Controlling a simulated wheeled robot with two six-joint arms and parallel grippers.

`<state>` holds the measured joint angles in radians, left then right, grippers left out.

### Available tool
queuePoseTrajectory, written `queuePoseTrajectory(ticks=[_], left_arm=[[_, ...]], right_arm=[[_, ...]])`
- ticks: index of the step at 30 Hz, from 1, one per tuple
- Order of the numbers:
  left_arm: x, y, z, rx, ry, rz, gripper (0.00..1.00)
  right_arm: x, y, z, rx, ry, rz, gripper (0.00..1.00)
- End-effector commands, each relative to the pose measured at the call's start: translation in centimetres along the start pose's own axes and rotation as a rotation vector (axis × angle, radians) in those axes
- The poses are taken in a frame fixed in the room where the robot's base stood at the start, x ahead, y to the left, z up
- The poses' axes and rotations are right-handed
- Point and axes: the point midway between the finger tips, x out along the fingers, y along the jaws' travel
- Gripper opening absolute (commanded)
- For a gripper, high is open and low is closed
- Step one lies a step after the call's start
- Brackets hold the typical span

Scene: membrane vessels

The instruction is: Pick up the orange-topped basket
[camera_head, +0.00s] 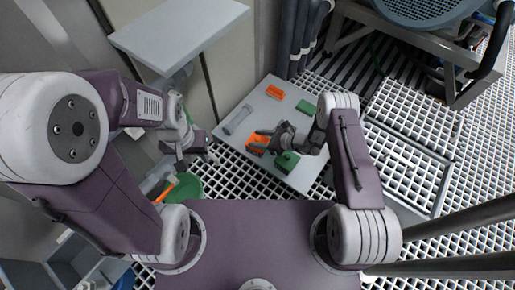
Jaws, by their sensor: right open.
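Two small orange-topped things show on the white table (228,133). One orange-topped basket (258,143) is at the table's near side, partly hidden by my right gripper. The other orange-topped basket (275,92) lies free near the far edge. My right gripper (262,137) is open, with its fingers pointing left over the near orange one. I cannot tell whether they touch it. My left gripper (208,157) hangs left of the table, away from both; its jaws are too small to read.
Green-topped things stand on the table, one at the far right (305,106) and one close under my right gripper (287,162). A grey elongated object (238,119) lies at the left. A green bin (186,187) stands on the floor below my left gripper.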

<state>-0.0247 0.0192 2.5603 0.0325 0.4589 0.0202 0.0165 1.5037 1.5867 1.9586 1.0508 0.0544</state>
Motion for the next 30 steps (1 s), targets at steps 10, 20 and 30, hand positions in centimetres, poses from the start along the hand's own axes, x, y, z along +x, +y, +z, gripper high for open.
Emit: queuePoseTrajectory(ticks=[10,20,30], left_arm=[[0.11,0.0,-0.01,0.0,0.001,0.0,0.36],[0.12,0.0,-0.01,0.0,0.001,0.0,0.36],[0.12,0.0,-0.01,0.0,0.001,0.0,0.36]], right_arm=[[0.3,-0.05,0.15,0.001,0.0,-0.001,0.23],[0.29,-0.02,0.11,0.001,0.001,0.0,0.0],[0.29,0.0,0.09,0.001,0.001,0.0,0.0]])
